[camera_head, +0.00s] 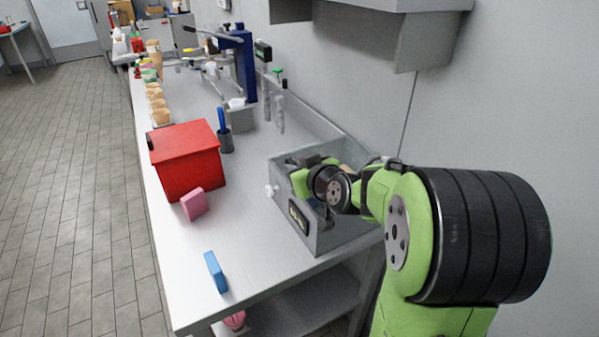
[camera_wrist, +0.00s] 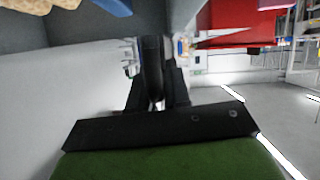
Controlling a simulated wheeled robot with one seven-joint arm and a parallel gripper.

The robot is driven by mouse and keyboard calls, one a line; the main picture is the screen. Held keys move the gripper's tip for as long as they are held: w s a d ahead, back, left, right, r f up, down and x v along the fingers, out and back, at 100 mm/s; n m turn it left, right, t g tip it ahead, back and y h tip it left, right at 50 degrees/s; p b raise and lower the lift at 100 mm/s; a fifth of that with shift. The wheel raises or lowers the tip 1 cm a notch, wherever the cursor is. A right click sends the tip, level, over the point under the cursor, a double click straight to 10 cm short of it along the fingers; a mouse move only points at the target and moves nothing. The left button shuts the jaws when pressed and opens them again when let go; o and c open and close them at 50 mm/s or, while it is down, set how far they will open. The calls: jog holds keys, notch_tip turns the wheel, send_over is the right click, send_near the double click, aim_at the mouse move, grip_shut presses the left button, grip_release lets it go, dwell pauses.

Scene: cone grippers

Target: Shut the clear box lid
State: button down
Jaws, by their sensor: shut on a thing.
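The clear box (camera_head: 345,232), grey and see-through, stands at the near right end of the counter, with a dark label on its front and a white knob (camera_head: 271,190) at its left. My gripper (camera_wrist: 155,100), in the wrist view, is shut on a dark, upright, handle-like piece (camera_wrist: 152,65). In the head view my green and black wrist covers much of the box top, and the fingertips are hidden. I cannot tell the lid's outline or angle clearly, nor whether the dark piece belongs to it.
A red box (camera_head: 187,165) stands left on the counter, with a pink block (camera_head: 193,204) and a blue block (camera_head: 215,271) in front. A dark cup (camera_head: 225,141) stands behind. A wall cabinet (camera_head: 425,40) hangs above right. The counter between red and clear boxes is free.

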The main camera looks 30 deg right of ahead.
jog(key=shift+s+f, duration=0.1)
jog(key=shift+f, duration=0.3)
jog(key=c, duration=1.2)
grip_release()
jog(key=shift+o, duration=0.2)
jog(key=shift+r, duration=0.15)
jog(key=shift+s+r, duration=0.15)
jog(key=shift+s, duration=0.05)
jog(key=p+v, duration=0.1)
jog(key=v, duration=1.4)
jog(key=shift+p, duration=0.4)
jog(key=shift+a, duration=0.1)
